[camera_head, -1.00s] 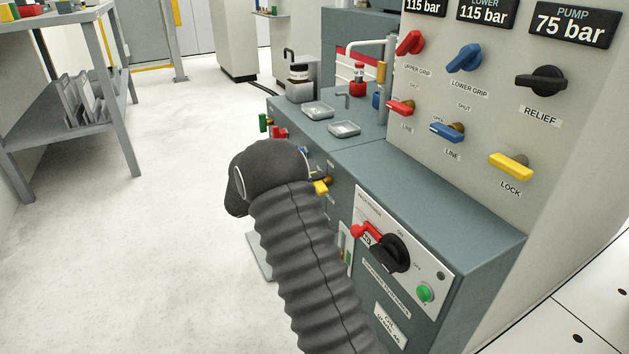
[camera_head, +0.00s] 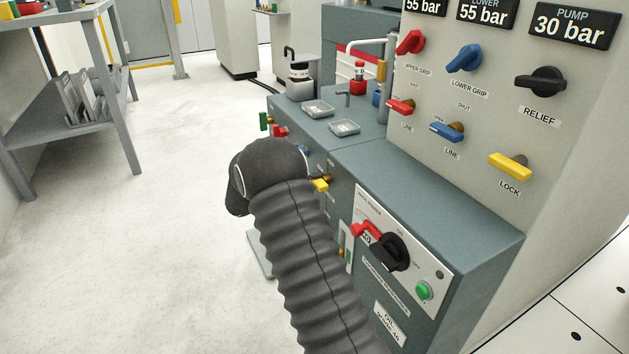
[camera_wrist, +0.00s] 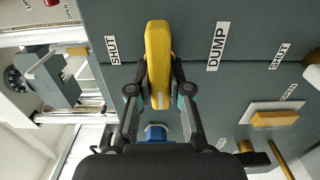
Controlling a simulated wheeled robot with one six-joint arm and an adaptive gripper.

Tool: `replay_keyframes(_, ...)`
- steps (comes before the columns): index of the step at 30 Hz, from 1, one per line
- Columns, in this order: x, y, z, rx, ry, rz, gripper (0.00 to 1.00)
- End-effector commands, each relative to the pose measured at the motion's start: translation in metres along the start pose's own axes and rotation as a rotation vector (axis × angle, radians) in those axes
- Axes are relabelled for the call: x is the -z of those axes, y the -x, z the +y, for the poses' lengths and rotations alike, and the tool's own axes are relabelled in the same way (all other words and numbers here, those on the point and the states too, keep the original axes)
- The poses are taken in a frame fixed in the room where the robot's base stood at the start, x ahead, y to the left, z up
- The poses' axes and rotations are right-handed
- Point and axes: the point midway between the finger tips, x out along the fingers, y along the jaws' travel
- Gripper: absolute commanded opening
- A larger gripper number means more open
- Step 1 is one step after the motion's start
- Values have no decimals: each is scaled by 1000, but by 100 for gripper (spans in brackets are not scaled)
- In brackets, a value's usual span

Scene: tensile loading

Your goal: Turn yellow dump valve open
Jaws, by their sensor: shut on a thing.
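The yellow dump valve handle (camera_wrist: 157,48) runs up and down in the wrist view, beside the DUMP label (camera_wrist: 216,47) on the grey-green panel. A SHUT label (camera_wrist: 112,50) is to its left. My gripper (camera_wrist: 160,88) is shut on the handle, one finger on each side of its lower part. In the head view my dark arm covers the gripper. A small yellow handle (camera_head: 320,185) shows just right of my wrist there; I cannot tell whether it is the dump valve.
Another yellow handle (camera_wrist: 275,118) on a pale plate is right of my gripper. A blue part (camera_wrist: 155,132) shows between the fingers. In the head view, the panel has a red handle (camera_head: 366,230), a black knob (camera_head: 394,252) and a green button (camera_head: 424,291).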

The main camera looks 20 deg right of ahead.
Motion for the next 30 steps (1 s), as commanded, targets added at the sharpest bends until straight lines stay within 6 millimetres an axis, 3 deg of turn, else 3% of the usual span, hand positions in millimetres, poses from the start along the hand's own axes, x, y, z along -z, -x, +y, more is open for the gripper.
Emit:
replay_keyframes(1, 0, 0, 0, 0, 1, 1, 0)
replay_keyframes(2, 0, 0, 0, 0, 1, 1, 21)
replay_keyframes(5, 0, 0, 0, 0, 1, 1, 44)
replay_keyframes(17, 0, 6, 0, 0, 0, 2, 44)
replay_keyframes(30, 1, 84, 0, 0, 0, 4, 44)
